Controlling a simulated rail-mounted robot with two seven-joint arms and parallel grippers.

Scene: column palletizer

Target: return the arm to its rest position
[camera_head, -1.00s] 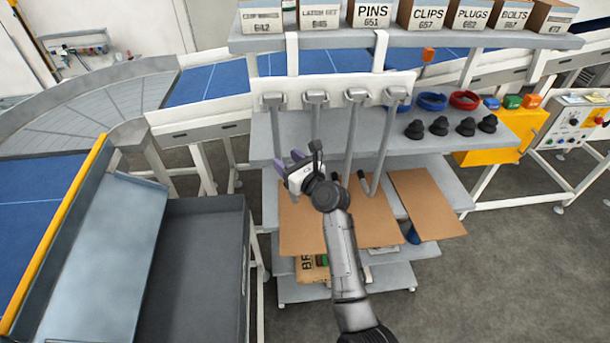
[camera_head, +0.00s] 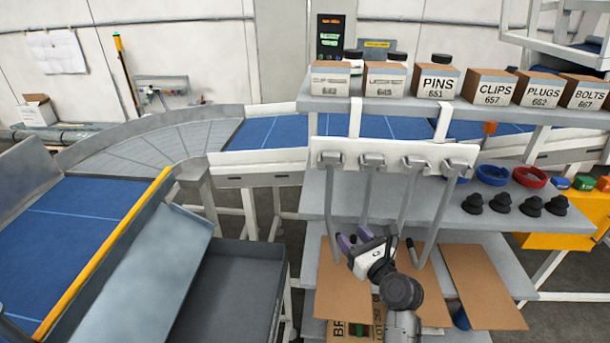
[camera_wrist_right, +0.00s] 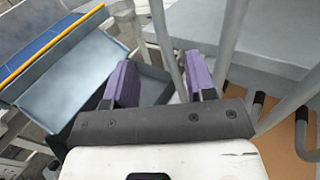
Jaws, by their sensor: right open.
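My right gripper (camera_head: 355,241) shows in the head view in front of the shelf rack, below the row of hanging grey hooks (camera_head: 405,205). Its purple fingers also show in the right wrist view (camera_wrist_right: 160,84), spread apart with nothing between them. In the head view my right arm comes up from the bottom edge. The left gripper and left arm are in neither current view.
The shelf rack (camera_head: 470,215) carries labelled boxes (camera_head: 435,80) on top and black knobs (camera_head: 502,203) below. Brown cardboard sheets (camera_head: 483,287) lie lower. A grey bin (camera_head: 235,300) and a sloped chute (camera_head: 140,280) stand left, with a blue conveyor (camera_head: 75,228) behind.

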